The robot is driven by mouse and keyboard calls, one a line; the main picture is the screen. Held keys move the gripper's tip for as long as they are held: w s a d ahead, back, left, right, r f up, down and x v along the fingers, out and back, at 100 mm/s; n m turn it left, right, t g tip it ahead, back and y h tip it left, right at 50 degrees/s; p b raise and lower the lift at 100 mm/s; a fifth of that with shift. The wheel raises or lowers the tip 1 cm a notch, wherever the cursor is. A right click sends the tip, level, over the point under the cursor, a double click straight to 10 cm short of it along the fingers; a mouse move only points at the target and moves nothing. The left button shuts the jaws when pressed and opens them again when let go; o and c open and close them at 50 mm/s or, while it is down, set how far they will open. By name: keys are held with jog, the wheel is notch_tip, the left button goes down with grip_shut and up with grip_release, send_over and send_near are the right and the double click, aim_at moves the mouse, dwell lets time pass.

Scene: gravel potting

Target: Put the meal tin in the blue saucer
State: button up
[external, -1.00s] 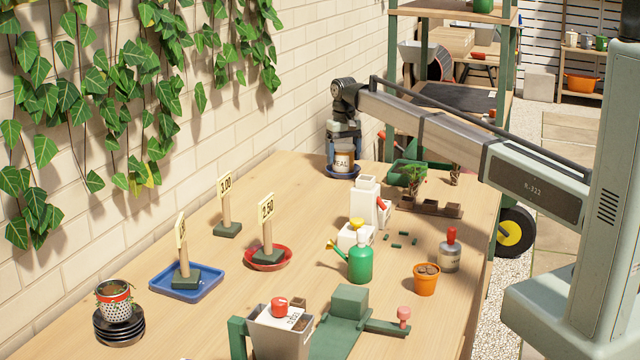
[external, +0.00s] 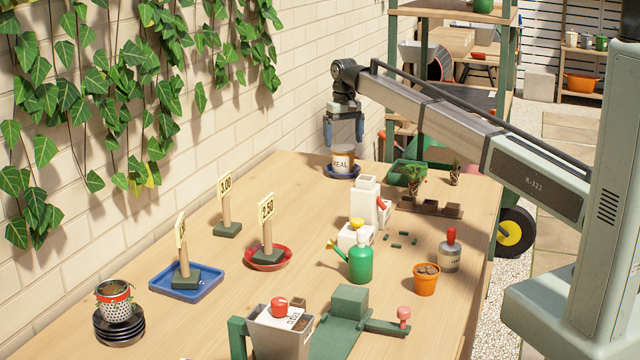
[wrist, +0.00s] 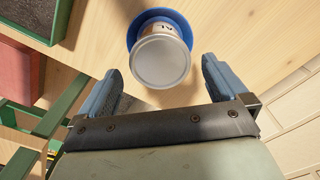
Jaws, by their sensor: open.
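The meal tin (external: 343,157), a jar-like tin with a white MEAL label, stands upright in the blue saucer (external: 342,174) at the far end of the bench. In the wrist view the tin's pale round lid (wrist: 161,61) shows from above, with the rim of the blue saucer (wrist: 143,18) around its far side. My gripper (external: 343,144) is above the tin, pointing down. In the wrist view its two blue fingers are spread wide and empty, apart from the tin.
A white bottle-like container (external: 364,197), a green watering can (external: 360,262) and an orange pot (external: 426,279) stand nearer. The wall runs along the left; bench near the saucer's left is clear.

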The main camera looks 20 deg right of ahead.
jog(key=shift+r, duration=3.15)
